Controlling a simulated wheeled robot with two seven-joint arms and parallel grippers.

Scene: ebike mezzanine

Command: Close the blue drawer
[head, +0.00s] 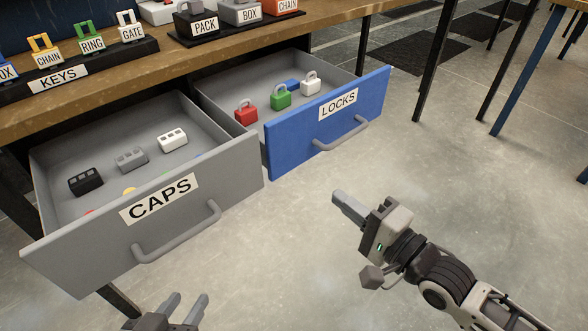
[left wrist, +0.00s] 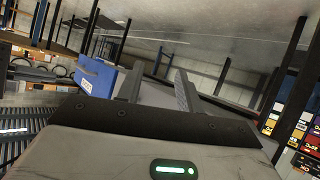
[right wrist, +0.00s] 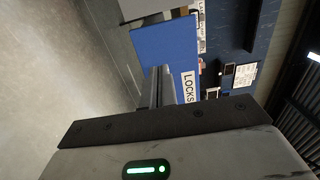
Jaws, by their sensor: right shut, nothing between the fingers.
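The blue drawer (head: 290,143), labelled LOCKS, is pulled out from under the wooden bench. It holds red, green and white padlocks and a blue item. Its grey bar handle (head: 342,136) is on the front. My right gripper (head: 338,200) is shut and empty, in front of and below the drawer front, apart from it. In the right wrist view its fingers (right wrist: 158,82) point toward the blue drawer front (right wrist: 165,45). My left gripper (head: 190,300) is open and empty at the bottom edge; its spread fingers show in the left wrist view (left wrist: 158,75).
A grey drawer (head: 90,255) labelled CAPS is also pulled out, left of the blue one, with several caps inside. The wooden bench top (head: 225,48) carries a KEYS rack (head: 75,75). Open floor lies in front of and right of the drawers.

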